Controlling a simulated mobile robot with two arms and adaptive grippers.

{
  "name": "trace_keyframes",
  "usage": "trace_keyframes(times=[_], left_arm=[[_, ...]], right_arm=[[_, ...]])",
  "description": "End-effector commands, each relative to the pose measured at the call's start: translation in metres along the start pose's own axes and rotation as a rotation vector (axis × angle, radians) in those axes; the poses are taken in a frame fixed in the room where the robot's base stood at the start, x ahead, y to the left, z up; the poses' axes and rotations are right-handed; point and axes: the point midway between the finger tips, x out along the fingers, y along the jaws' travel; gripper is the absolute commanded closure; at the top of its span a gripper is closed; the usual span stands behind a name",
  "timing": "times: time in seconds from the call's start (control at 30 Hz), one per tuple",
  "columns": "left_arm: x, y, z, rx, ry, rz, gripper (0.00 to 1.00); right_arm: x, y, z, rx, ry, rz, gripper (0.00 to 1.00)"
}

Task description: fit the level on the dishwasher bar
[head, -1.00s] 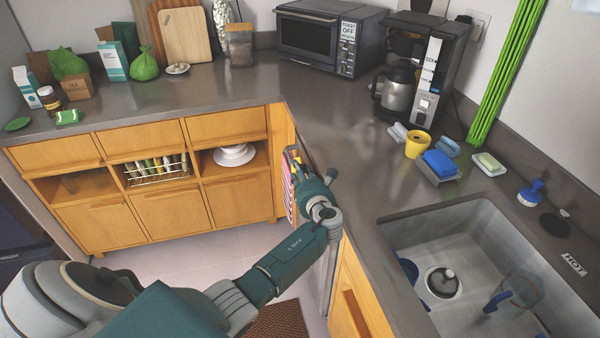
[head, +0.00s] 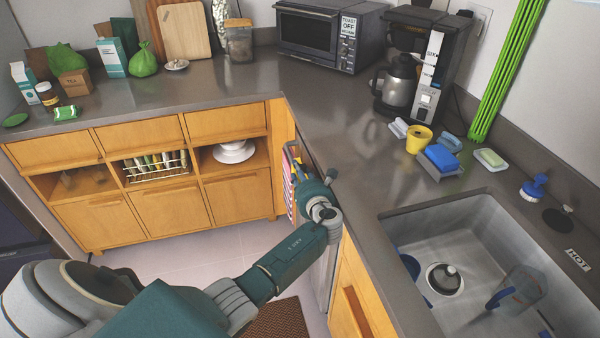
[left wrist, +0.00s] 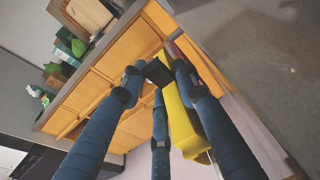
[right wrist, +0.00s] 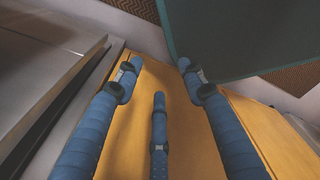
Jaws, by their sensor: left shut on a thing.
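My left gripper (head: 303,176) is at the counter's front edge near the inner corner, mostly hidden by its own wrist in the head view. In the left wrist view its blue fingers (left wrist: 158,80) are closed around a black piece. A long yellow body, which looks like the level (left wrist: 184,112), lies against the right finger; I cannot tell how the black piece joins it. The grey dishwasher front (head: 326,268) shows only as a strip below the counter. Its bar is not clearly visible. My right gripper (right wrist: 160,75) is open and empty above a wooden front.
A striped towel (head: 289,193) hangs by the left gripper. The sink (head: 450,250), a yellow mug (head: 419,139) and a coffee maker (head: 410,75) are at the right. The counter stretch (head: 345,150) between corner and sink is clear. Open floor (head: 190,255) lies left of the arm.

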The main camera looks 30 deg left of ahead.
Motion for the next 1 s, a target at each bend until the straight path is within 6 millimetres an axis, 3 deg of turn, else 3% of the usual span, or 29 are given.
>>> trace_keyframes(times=[1.0], left_arm=[[0.005,-0.004,-0.019,0.0,-0.002,0.0,1.0]], right_arm=[[0.017,-0.005,0.001,0.0,0.001,-0.005,0.6]])
